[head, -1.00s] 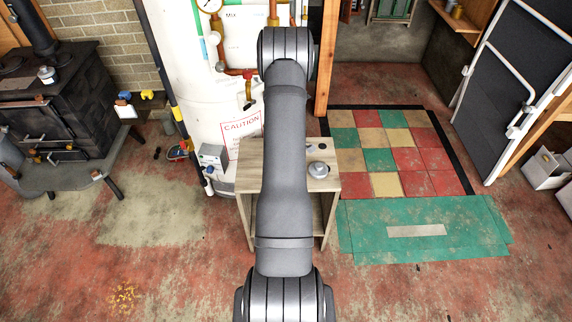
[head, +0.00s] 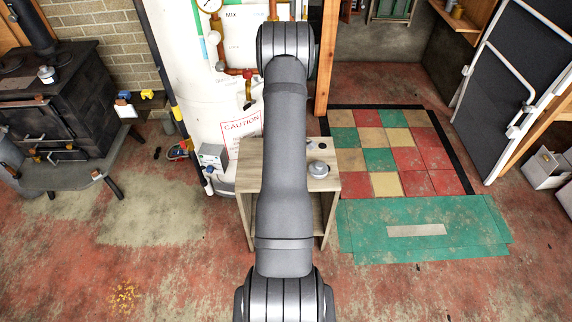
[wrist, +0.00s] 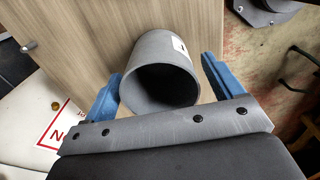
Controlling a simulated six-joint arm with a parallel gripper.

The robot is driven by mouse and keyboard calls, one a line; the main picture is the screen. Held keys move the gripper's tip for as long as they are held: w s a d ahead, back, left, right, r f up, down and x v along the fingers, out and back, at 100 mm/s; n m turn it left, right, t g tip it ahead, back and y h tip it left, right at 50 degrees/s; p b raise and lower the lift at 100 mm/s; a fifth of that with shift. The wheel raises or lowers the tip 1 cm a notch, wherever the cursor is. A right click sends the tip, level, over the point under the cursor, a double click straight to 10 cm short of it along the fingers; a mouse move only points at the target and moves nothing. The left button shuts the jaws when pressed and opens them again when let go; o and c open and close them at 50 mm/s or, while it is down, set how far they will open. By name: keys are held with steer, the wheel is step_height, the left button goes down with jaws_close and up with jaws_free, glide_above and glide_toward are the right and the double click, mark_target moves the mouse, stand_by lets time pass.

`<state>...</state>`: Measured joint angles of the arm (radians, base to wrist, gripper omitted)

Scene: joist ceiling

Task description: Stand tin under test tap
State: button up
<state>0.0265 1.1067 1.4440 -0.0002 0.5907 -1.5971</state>
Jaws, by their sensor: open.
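The tin (wrist: 160,75) is a grey open-mouthed cylinder with a white label, seen in the wrist view in front of a wood-grain surface. Its dark mouth faces the camera. My gripper (wrist: 160,73) is open, with one blue finger on each side of the tin; I cannot tell whether either finger touches it. In the head view my arm hides the gripper and the tin. A brass tap (head: 248,93) hangs from red and copper pipework in front of the white tank; it is likely the test tap.
A small wooden stand (head: 323,184) is partly behind my arm, with a round grey metal piece (head: 318,169) on its top. The white tank (head: 205,105) with a caution sign (head: 240,127) stands close behind. A black stove (head: 65,105) is at the left.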

steer(key=shift+o, duration=0.4)
step_height(320, 180, up, 16)
steer(key=shift+s+d+f, duration=0.15)
steer(key=shift+s+f, duration=0.05)
